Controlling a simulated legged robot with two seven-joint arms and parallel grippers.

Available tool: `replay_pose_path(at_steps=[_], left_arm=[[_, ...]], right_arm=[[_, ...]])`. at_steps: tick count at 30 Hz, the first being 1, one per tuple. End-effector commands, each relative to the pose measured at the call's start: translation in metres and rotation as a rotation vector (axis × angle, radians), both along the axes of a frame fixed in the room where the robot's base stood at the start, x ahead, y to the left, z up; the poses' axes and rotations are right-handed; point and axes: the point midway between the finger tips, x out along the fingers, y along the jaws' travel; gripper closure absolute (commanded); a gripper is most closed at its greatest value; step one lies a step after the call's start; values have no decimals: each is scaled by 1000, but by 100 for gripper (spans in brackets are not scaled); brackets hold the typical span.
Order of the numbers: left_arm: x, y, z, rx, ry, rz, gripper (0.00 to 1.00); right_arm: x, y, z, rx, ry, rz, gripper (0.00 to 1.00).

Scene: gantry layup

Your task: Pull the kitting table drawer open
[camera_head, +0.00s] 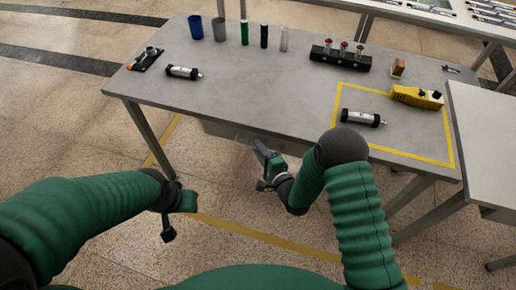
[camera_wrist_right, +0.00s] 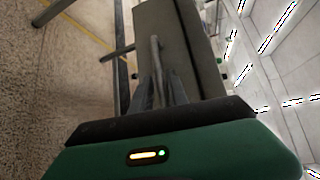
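The grey kitting table (camera_head: 235,85) stands in front of me. Its drawer (camera_head: 225,130) hangs under the front edge, with part of its front hidden by my right arm. In the right wrist view the grey drawer front (camera_wrist_right: 175,25) and its thin bar handle (camera_wrist_right: 155,55) are close ahead. My right gripper (camera_head: 259,149) is at the drawer front. In the wrist view its dark fingers (camera_wrist_right: 160,85) lie on either side of the handle; whether they press on it is unclear. My left gripper (camera_head: 169,232) is over the floor, away from the table, its fingers unclear.
On the table stand a blue cup (camera_head: 196,27), a grey cup (camera_head: 219,30), several cylinders, a black block with red-topped parts (camera_head: 340,58) and a yellow tool (camera_head: 415,97). Another table (camera_head: 485,135) is at the right. Floor left of the table is clear.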

Motion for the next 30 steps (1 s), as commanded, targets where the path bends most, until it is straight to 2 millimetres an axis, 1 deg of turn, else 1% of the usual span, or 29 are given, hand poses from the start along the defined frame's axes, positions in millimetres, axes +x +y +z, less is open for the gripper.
replay_pose_path(at_steps=[3, 9, 10, 14, 15, 30], left_arm=[[0, 0, -1, 0, 0, 0, 64], [0, 0, -1, 0, 0, 0, 64], [0, 0, -1, 0, 0, 0, 64], [0, 0, -1, 0, 0, 0, 64], [0, 0, -1, 0, 0, 0, 64], [0, 0, -1, 0, 0, 0, 64]], right_arm=[[6, 3, -1, 0, 0, -1, 80], [6, 3, -1, 0, 0, -1, 80], [6, 3, -1, 0, 0, -1, 82], [6, 3, -1, -1, 1, -1, 98], [6, 3, -1, -1, 1, -1, 100], [5, 3, -3, -2, 5, 0, 100]])
